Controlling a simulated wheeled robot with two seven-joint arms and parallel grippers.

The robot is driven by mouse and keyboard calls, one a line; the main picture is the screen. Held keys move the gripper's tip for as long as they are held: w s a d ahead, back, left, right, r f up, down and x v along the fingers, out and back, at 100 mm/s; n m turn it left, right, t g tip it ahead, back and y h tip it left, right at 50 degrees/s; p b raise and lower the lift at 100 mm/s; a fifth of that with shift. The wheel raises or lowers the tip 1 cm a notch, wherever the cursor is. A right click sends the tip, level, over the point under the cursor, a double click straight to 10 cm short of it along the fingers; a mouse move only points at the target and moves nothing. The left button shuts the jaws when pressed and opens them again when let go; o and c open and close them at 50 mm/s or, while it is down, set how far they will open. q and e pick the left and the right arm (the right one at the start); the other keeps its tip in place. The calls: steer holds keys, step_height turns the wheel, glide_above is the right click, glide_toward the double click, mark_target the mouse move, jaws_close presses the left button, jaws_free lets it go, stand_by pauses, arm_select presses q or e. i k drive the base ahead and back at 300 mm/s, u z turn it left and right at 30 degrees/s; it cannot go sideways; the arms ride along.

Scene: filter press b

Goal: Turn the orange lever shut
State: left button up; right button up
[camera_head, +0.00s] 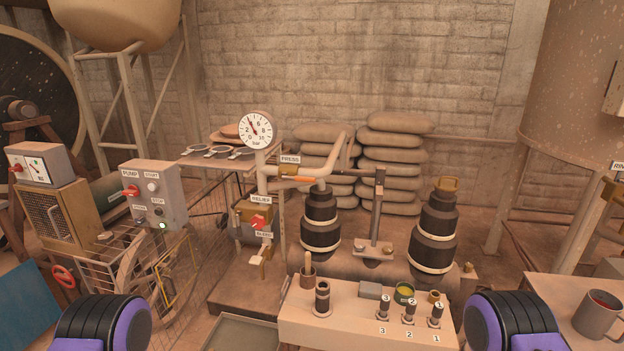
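A small orange lever (289,170) sits on the pale pipe just under the PRESS label (290,159), right of the pressure gauge. It appears to lie along the pipe, but it is too small to tell its exact setting. The round gauge (256,129) is marked in bar and stands on top of the upright pipe. Purple and black parts of my two arms show at the bottom left and bottom right edges, well apart from the lever. Neither gripper's fingers are in view.
Two black ribbed cylinders (320,222) (434,232) stand behind a pale bench (345,325) with numbered fittings. A grey pump box (155,193) is left. A mug (597,314) stands at the right.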

mark_target(283, 174)
steer(key=z, duration=0.4)
steer(key=i, duration=0.95)
steer(key=u, duration=0.05)
